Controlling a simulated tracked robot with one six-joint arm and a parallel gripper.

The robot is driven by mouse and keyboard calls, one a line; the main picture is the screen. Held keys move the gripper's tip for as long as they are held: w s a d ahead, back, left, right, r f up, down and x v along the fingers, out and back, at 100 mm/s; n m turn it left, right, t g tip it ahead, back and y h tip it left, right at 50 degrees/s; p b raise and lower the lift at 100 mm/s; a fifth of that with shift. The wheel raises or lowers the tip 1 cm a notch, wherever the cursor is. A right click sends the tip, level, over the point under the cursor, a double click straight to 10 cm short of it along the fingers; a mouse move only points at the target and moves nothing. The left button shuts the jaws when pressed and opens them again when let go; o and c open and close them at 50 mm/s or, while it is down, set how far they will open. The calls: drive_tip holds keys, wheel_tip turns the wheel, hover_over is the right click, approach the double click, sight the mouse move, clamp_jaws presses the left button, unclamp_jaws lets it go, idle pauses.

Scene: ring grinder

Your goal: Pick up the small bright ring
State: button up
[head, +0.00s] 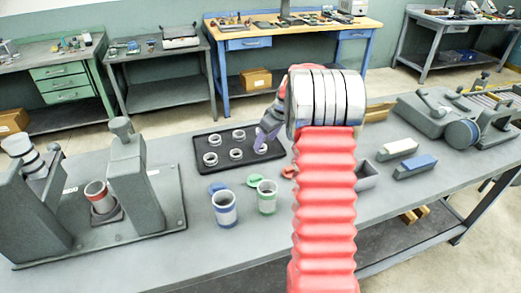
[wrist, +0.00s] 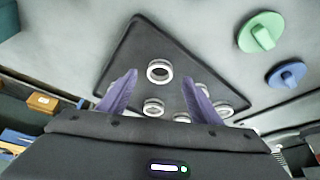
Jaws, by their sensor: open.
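A black tray (head: 221,150) on the bench holds several bright metal rings in rows. I cannot tell by size which is the small one. In the wrist view the tray (wrist: 140,42) fills the middle, and one bright ring (wrist: 148,71) lies between and just beyond my fingertips. More rings, such as one (wrist: 153,111), show nearer the gripper body, some partly hidden. My gripper (wrist: 160,77) has its purple fingers spread, with nothing held. In the head view my gripper (head: 260,146) is over the tray's right side, and my red arm hides part of the bench.
A grey fixture (head: 130,175) stands left. A blue-topped block (head: 415,166) and machine (head: 430,115) are right.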

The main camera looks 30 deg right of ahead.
drive_tip(key=shift+x, duration=1.85)
drive_tip(key=shift+w, duration=0.1)
drive_tip(key=shift+c, duration=0.5)
drive_tip(key=c, duration=1)
